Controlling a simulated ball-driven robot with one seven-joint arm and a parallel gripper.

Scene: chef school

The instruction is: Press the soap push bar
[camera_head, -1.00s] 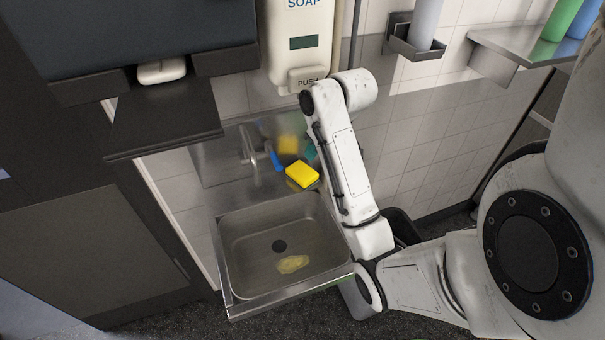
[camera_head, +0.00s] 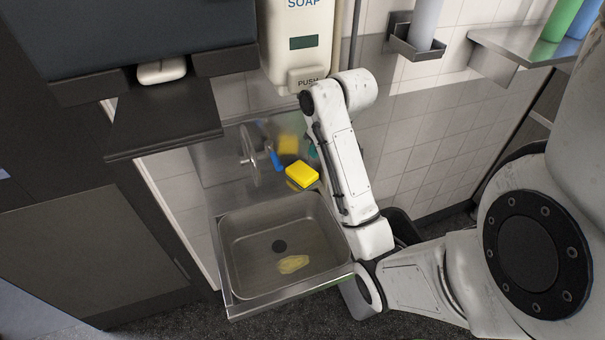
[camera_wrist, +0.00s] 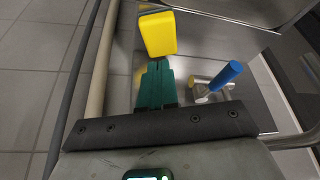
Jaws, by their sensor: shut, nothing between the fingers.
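The white soap dispenser (camera_head: 300,20) hangs on the tiled wall at the top of the head view. Its push bar (camera_head: 307,76), marked PUSH, is at its lower end, just left of my arm's upper elbow. My gripper (camera_wrist: 155,72) shows in the wrist view with its green fingers together and nothing between them. In the head view my arm hides most of it, with only a bit of green behind the arm, well below the push bar. The push bar is not seen in the wrist view.
A yellow sponge (camera_head: 302,174) is at the back edge of the sink (camera_head: 245,235), close to my fingertips in the wrist view (camera_wrist: 158,33). A tap with a blue handle (camera_wrist: 226,75) stands beside them. A dark shelf (camera_head: 165,115) is left, a metal holder (camera_head: 415,48) right.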

